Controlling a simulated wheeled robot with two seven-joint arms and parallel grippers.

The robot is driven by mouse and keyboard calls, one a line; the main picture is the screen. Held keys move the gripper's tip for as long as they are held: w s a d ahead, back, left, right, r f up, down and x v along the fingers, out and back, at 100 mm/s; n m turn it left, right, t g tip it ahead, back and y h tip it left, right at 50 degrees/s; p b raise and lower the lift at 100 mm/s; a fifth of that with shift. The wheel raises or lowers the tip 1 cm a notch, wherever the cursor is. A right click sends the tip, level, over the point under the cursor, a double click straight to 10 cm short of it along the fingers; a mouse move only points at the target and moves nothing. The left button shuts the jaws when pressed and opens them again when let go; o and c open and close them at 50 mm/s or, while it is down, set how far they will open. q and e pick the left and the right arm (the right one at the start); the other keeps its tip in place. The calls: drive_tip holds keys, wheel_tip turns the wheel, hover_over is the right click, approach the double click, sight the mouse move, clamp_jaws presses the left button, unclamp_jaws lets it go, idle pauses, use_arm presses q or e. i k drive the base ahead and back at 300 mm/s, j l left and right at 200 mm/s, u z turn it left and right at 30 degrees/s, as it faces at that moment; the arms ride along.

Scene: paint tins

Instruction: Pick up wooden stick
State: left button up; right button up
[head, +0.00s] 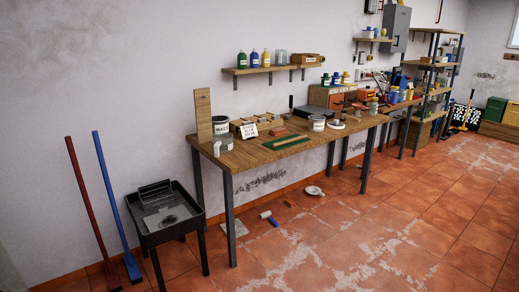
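A flat, pale wooden piece (203,116) stands upright at the left end of the long wooden workbench (245,160). It has a small dark mark near its top and is the clearest stick-like wooden thing in view. I cannot tell whether it leans on the wall or stands in something. A white labelled tin (220,125) and a clear container (223,143) are close beside its lower end. Neither of my grippers shows in the head view.
A black sink-like stand (165,215) and red (88,200) and blue (115,200) long-handled tools stand left. The tiled floor (400,235) in front is mostly clear.

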sight(296, 138)
drive_tip(key=i+j+z, duration=0.15)
drive_tip(key=i, duration=0.45)
drive_tip(key=i+j+z, duration=0.2)
drive_tip(key=i, duration=0.45)
drive_tip(key=l, duration=0.1)
